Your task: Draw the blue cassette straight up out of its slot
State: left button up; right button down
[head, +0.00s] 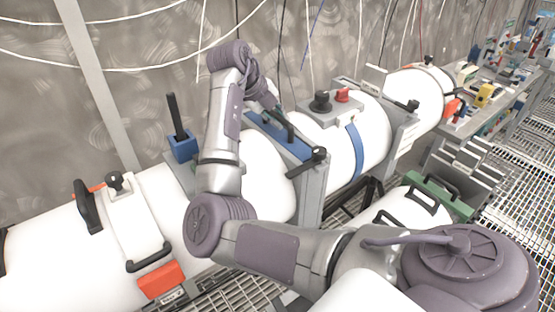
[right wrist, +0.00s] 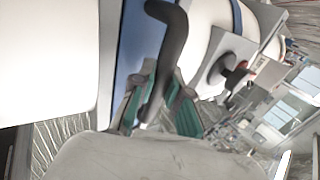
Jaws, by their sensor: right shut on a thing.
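The blue cassette (head: 297,147) shows as a long blue strip in the grey frame (head: 311,190) between two white tube sections in the head view. It carries a black handle, which also shows in the right wrist view (right wrist: 170,50) in front of the cassette's blue face (right wrist: 137,40). My right gripper (right wrist: 160,103) is shut on this handle, its teal pads on either side. In the head view the right gripper (head: 276,108) is small and partly hidden by my wrist. How deep the cassette sits in its slot I cannot tell. My left gripper is not in view.
A blue block with an upright black lever (head: 182,145) stands left of my forearm. A black knob (head: 321,101) and a red knob (head: 342,95) sit just right of the cassette. A black lever (head: 306,160) is at the frame's front. Cables hang along the wall behind.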

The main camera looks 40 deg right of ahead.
jog(key=shift+r+p, duration=2.6)
jog(key=shift+r, duration=1)
notch_tip(320, 180, up, 7)
jog(key=p, duration=0.5)
jog(key=shift+r, duration=0.1)
notch_tip(320, 180, up, 7)
jog(key=p, duration=0.4)
notch_tip(320, 180, up, 7)
dwell(0.5)
